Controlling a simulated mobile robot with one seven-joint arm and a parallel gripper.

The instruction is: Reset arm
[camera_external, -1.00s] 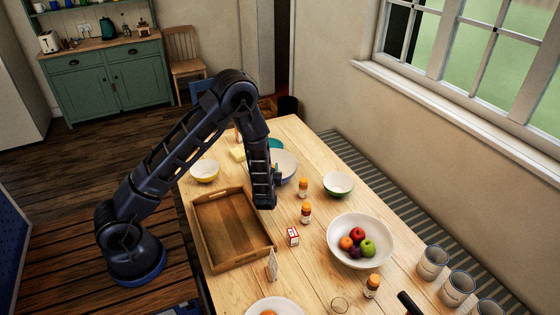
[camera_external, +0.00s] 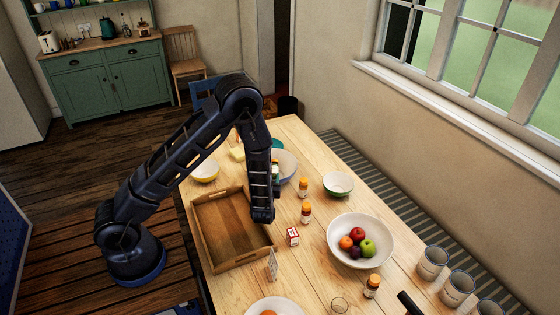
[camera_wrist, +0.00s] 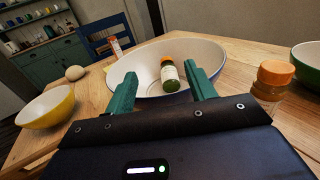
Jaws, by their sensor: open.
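My gripper (camera_wrist: 165,88) is open, its two teal fingers spread apart with nothing between them. The bowl also shows in the external view (camera_external: 288,163), partly hidden by my arm. My arm (camera_external: 240,97) is bent high over the table, with its end hanging down beside the wooden tray (camera_external: 196,229).
A yellow bowl (camera_external: 205,171), green bowl (camera_external: 338,184), orange-capped bottles (camera_external: 306,212), and a red-and-white box (camera_external: 293,236) stand near my arm. The tray looks empty.

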